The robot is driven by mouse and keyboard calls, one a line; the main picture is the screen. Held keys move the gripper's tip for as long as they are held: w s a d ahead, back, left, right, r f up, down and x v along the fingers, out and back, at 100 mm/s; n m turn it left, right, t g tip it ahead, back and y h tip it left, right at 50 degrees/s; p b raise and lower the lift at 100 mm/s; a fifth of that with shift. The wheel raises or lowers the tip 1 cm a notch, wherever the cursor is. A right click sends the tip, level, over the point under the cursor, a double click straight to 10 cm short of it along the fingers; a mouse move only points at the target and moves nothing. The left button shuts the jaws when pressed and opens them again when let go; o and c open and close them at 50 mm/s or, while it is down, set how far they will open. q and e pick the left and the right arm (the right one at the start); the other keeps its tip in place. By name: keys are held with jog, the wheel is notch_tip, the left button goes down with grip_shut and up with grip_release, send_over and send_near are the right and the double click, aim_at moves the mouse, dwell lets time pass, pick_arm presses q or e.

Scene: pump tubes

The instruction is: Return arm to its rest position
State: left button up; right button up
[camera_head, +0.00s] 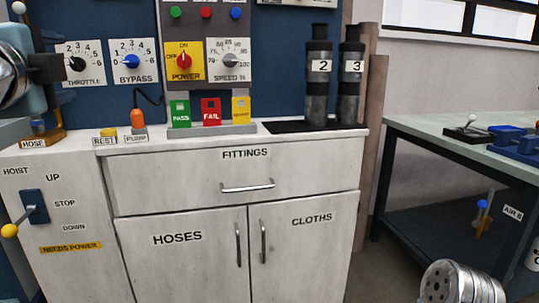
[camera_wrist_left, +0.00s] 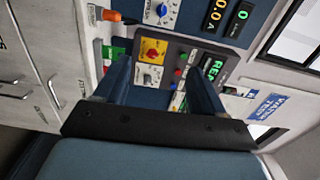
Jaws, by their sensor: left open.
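My left gripper (camera_wrist_left: 165,75) shows in the left wrist view. Its two fingers are spread apart, nothing is between them, and they point toward the control panel. The panel's red power knob on its yellow plate (camera_wrist_left: 152,50) appears between the fingers, some way beyond them. The same yellow power plate (camera_head: 183,61) shows in the head view. My right gripper is in neither view.
A white cabinet (camera_head: 190,190) with a drawer and doors stands ahead. Two dark tubes, 2 (camera_head: 318,75) and 3 (camera_head: 350,80), stand upright at its back right. Pass, fail and yellow blocks (camera_head: 211,112) stand before the panel. A green-topped table (camera_head: 450,138) is at right.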

pick_arm(q)
jog(key=w+d+f+n+g+h+p, duration=0.15)
jog(key=w+d+f, duration=0.35)
jog(key=f, duration=0.6)
jog(key=w+d+f+g+h+p, duration=0.1)
jog(key=w+d+f+g+h, duration=0.2)
jog(key=w+f, duration=0.55)
jog(key=w+d+f+g+h+p, duration=0.15)
jog(key=w+d+f, duration=0.3)
jog(key=f, duration=0.75)
jog(key=s+d+f+n+g+h+p, duration=0.1)
jog(key=s+d+f+n+g, duration=0.15)
jog(key=f, duration=0.85)
jog(key=s+d+f+n+g+h, duration=0.1)
jog(key=f+n+g, duration=0.15)
jog(key=f, duration=0.75)
jog(key=s+d+f+n+g+p, duration=0.1)
jog(key=s+f+n+g+p, duration=0.2)
jog(key=s+f+n, duration=0.7)
jog(key=s+f+g, duration=0.2)
jog(key=s+f, duration=1)
jog(key=s, duration=0.1)
jog(key=shift+s+d+f+n+g, duration=0.3)
jog(key=shift+s+f+n+g, duration=0.05)
jog(key=shift+s+f+g, duration=0.05)
